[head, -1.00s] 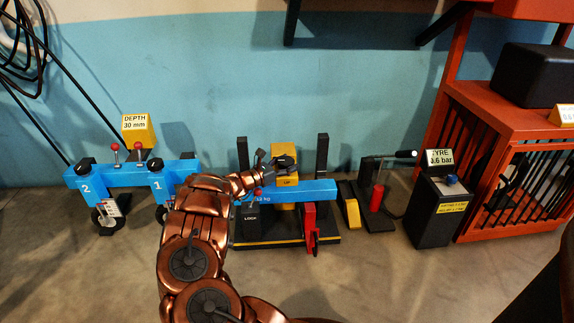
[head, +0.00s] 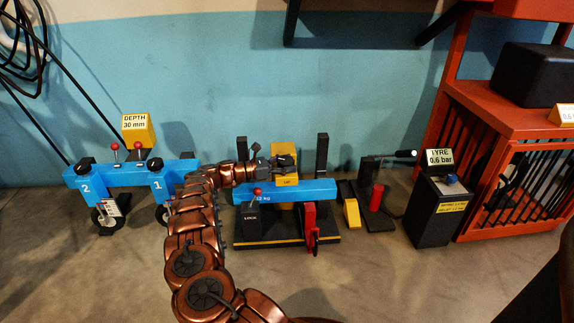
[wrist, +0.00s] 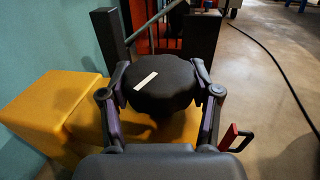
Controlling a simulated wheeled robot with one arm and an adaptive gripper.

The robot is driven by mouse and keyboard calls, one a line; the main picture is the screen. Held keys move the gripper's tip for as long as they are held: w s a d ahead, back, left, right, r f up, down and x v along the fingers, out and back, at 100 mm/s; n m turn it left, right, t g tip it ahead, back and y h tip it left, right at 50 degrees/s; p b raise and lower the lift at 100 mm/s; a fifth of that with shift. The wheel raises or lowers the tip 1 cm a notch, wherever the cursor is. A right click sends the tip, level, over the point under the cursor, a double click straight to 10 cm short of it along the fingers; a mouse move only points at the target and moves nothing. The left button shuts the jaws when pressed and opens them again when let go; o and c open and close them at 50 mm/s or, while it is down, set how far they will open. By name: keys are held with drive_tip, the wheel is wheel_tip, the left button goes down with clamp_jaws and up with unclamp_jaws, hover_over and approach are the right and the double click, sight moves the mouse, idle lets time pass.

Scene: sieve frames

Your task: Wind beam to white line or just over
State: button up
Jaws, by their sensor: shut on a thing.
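The blue beam (head: 318,190) lies level between two black posts (head: 322,155), with a yellow block (head: 287,181) on it. A black lobed knob (wrist: 165,85) with a short white stripe on top (wrist: 146,81) sits above the yellow block in the wrist view. My gripper (wrist: 162,80) has a finger on each side of the knob and is shut on it. In the head view my gripper (head: 268,162) reaches the knob from the left. I cannot make out a white line on the posts.
A red-knobbed lever (head: 257,192) stands by the block marked LOCK. A red handle (head: 311,225) hangs at the front. A second blue beam (head: 130,174) is at left. A black box with a tyre sign (head: 440,212) stands right.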

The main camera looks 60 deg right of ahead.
drive_tip(key=shift+s+m+g+y, duration=0.3)
drive_tip(key=shift+m+g+y, duration=0.3)
drive_tip(key=shift+g+y, duration=0.1)
idle(0.4)
drive_tip(key=o, duration=1)
drive_tip(key=shift+c, duration=0.2)
drive_tip(key=shift+o, duration=1)
drive_tip(key=shift+w, duration=0.1)
drive_tip(key=shift+w, duration=0.1)
drive_tip(key=v, duration=0.7)
drive_tip(key=shift+a, duration=0.2)
drive_tip(key=shift+w, duration=0.15)
